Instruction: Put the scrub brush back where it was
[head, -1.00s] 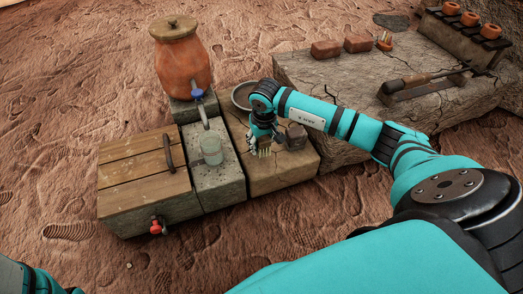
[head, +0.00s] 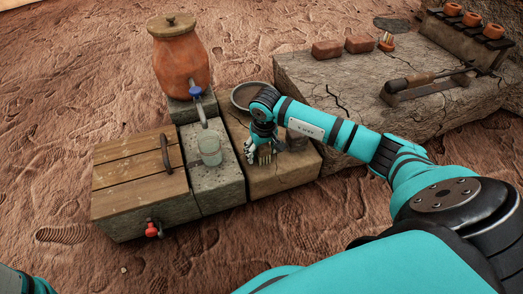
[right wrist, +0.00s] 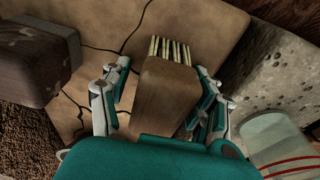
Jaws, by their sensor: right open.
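The scrub brush (right wrist: 165,90), a wooden block with pale bristles, is between the fingers of my right gripper (right wrist: 162,72) in the right wrist view. The fingers are open, one on either side of it, with a visible gap on the left. In the head view the brush (head: 264,154) shows as a small tan patch under my right gripper (head: 263,147), at the tan slab (head: 270,183). The gripper and wrist hide most of it there. Whether its bottom touches the slab is hard to tell. My left gripper is out of view.
A small dark block (head: 298,138) stands right of the gripper, and a shallow bowl (head: 243,96) lies behind it. A glass (head: 210,150) stands on the grey block to the left, under the clay jar's (head: 181,62) tap. A wooden-lidded box (head: 137,178) is further left.

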